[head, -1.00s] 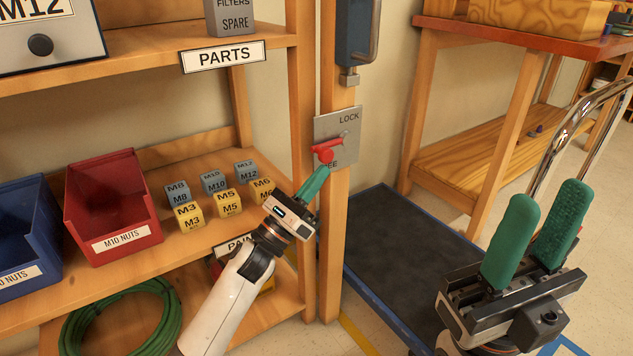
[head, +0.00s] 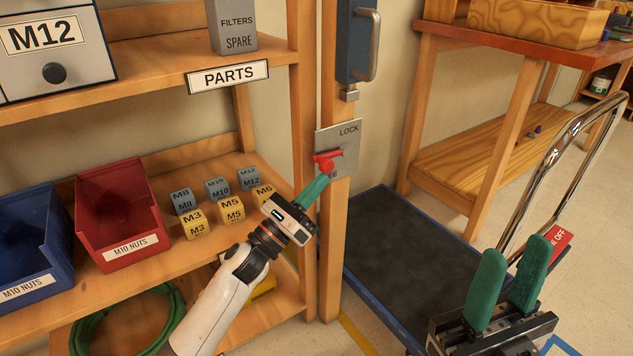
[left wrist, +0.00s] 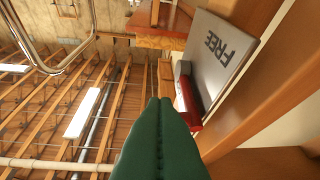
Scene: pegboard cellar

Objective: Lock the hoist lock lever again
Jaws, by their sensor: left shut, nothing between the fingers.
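The red hoist lock lever (head: 328,159) is on a grey plate (head: 349,142) fixed to a wooden post. LOCK is printed at the plate's upper right; FREE reads in the left wrist view, where the lever (left wrist: 186,92) also shows. In the head view, the lever's bar lies nearly level. My left gripper (head: 325,178) is shut and empty, its green fingertips just below the lever. I cannot tell if they touch it. The fingers hide the plate's lower part. My right gripper (head: 512,262) is open and empty, at the lower right, far from the lever.
Shelves with a red bin (head: 120,215), a blue bin (head: 30,245) and several small labelled blocks stand left of the post. A dark platform cart (head: 410,255) with a metal handle (head: 560,165) is on the right. A blue unit (head: 355,45) is above the plate.

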